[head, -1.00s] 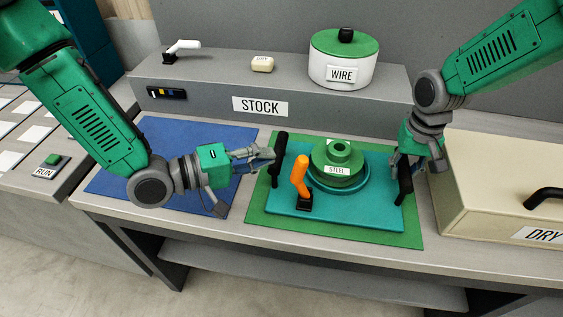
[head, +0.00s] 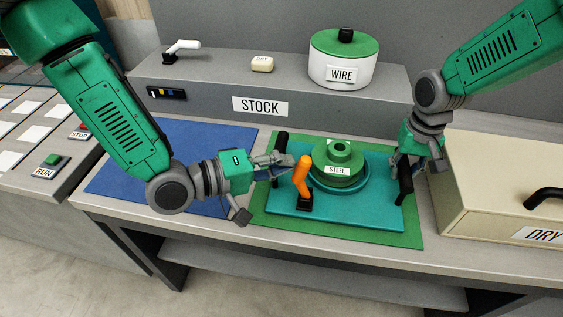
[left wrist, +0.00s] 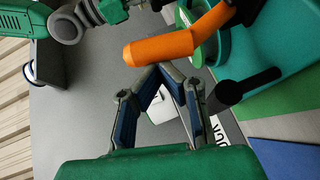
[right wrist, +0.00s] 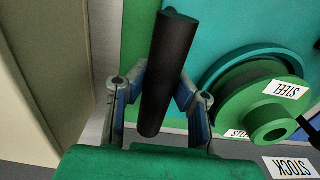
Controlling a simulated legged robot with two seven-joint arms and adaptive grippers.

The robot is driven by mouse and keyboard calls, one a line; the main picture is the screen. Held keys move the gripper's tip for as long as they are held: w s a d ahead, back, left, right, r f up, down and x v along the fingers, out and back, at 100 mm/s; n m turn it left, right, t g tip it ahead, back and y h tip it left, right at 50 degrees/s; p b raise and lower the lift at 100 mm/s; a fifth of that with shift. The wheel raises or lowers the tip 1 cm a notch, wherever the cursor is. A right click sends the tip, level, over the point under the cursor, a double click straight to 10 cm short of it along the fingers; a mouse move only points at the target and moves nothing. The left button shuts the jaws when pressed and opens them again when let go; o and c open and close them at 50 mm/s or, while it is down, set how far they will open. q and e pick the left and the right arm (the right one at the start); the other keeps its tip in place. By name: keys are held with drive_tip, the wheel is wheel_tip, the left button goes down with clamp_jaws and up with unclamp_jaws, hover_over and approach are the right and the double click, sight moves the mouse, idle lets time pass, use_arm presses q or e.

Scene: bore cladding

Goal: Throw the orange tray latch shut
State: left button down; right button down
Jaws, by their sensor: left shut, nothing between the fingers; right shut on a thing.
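The orange latch (head: 302,175) stands up from its black base at the front left of the teal tray (head: 340,222). My left gripper (head: 287,163) is shut and empty, its fingertips close beside the latch's upper end. In the left wrist view the latch (left wrist: 165,47) lies just beyond the shut fingertips (left wrist: 158,70); I cannot tell whether they touch. My right gripper (head: 403,172) is shut on the tray's right black handle (head: 406,188), which also shows between its fingers in the right wrist view (right wrist: 164,75). The left black handle (head: 281,142) is partly hidden behind my left gripper.
A green spool labelled STEEL (head: 338,165) sits on the tray. The tray rests on a green mat (head: 262,236), beside a blue mat (head: 120,180). A beige DRY box (head: 500,190) stands at right. A WIRE pot (head: 342,62) stands on the back shelf.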

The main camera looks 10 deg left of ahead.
sight(300, 159)
use_arm(q)
drive_tip(key=d+y, duration=0.1)
drive_tip(key=d+r+m+g+y, duration=0.1)
drive_tip(key=shift+s+d, duration=0.1)
drive_tip(key=shift+d, duration=0.3)
use_arm(e)
drive_tip(key=shift+d, duration=0.1)
use_arm(q)
drive_tip(key=shift+d+f+m+g+y, duration=0.2)
drive_tip(key=shift+d+f+y, duration=0.45)
drive_tip(key=shift+d, duration=1.1)
drive_tip(key=shift+d+f+m+g+y, duration=0.1)
drive_tip(key=shift+d+f+m+y, duration=0.4)
drive_tip(key=shift+d, duration=1.2)
drive_tip(key=shift+d+f+m+g+y, duration=0.1)
drive_tip(key=shift+d+f+y, duration=0.65)
drive_tip(key=shift+d, duration=1)
drive_tip(key=shift+f, duration=0.15)
